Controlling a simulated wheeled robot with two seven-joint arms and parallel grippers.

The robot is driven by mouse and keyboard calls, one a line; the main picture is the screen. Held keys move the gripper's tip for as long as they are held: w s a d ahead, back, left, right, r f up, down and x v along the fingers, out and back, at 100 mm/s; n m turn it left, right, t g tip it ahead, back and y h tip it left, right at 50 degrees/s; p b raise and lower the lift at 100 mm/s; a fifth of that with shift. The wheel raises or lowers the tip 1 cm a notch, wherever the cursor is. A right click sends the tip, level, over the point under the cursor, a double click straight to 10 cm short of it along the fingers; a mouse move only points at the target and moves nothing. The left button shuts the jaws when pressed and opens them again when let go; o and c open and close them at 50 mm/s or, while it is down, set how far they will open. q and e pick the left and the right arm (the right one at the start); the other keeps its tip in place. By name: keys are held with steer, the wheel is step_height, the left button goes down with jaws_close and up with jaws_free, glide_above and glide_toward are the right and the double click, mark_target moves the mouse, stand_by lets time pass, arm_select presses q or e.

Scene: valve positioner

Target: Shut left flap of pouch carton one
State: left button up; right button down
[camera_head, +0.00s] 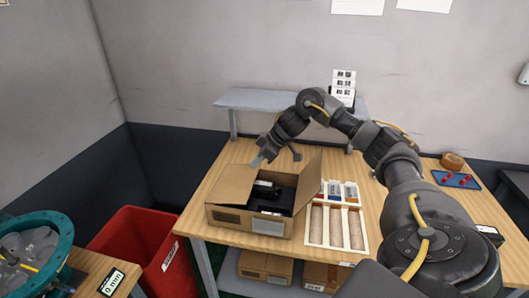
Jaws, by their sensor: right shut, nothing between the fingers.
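The brown pouch carton (248,225) stands on the wooden table. Dark contents (272,194) show inside the carton. My right gripper (258,161) is shut and empty, close to the top edge of the left flap at the carton's back left. I cannot tell whether it touches the flap. My left gripper is not in view.
A white divided tray (310,239) stands right of the carton. A grey raised shelf (262,99) is behind. A blue tray (456,179) with red items and a tape roll (452,161) lie far right. A red bin (132,240) stands left of the table.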

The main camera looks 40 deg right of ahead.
mark_target(248, 182)
steer(key=x, duration=0.3)
steer(key=shift+f+p, duration=0.1)
steer(key=shift+p, duration=0.2)
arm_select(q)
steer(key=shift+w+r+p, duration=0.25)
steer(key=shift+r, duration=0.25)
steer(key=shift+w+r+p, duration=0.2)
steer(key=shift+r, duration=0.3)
arm_select(e)
steer(key=shift+s+d+f, duration=0.1)
steer(key=shift+s+f, duration=0.1)
steer(key=shift+f, duration=0.8)
steer(key=shift+s+d+f, duration=0.1)
steer(key=shift+s+f, duration=0.05)
steer(key=shift+f, duration=0.8)
